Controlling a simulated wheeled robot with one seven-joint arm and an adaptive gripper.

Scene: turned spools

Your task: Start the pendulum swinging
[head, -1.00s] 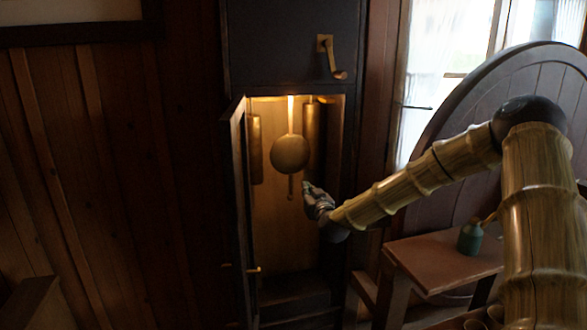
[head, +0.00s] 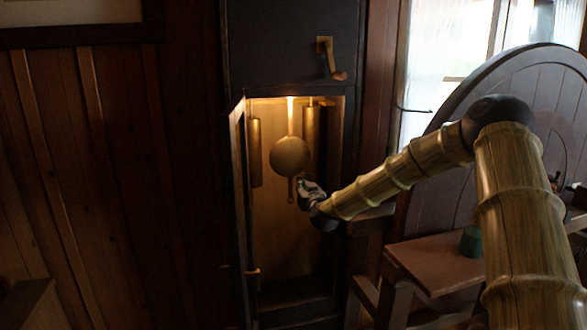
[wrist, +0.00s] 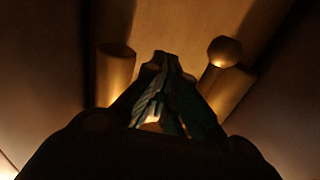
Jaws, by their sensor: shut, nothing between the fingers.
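The pendulum (head: 290,156) hangs inside the open, lit clock case, with a round brass bob and a short rod tip below it. It looks upright, near the middle of the opening. My gripper (head: 299,181) is shut and empty inside the case, just below and right of the bob, close beside the rod tip. I cannot tell if they touch. In the wrist view my gripper (wrist: 160,60) points into the case between two brass cylinders. I cannot make out the pendulum clearly there.
Brass weights hang left (head: 255,152) and right (head: 311,137) of the pendulum. The case door (head: 239,200) stands open at left. A crank (head: 329,58) sits above. A small table (head: 440,264) with a green bottle (head: 471,242) and a large round wooden panel stand at right.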

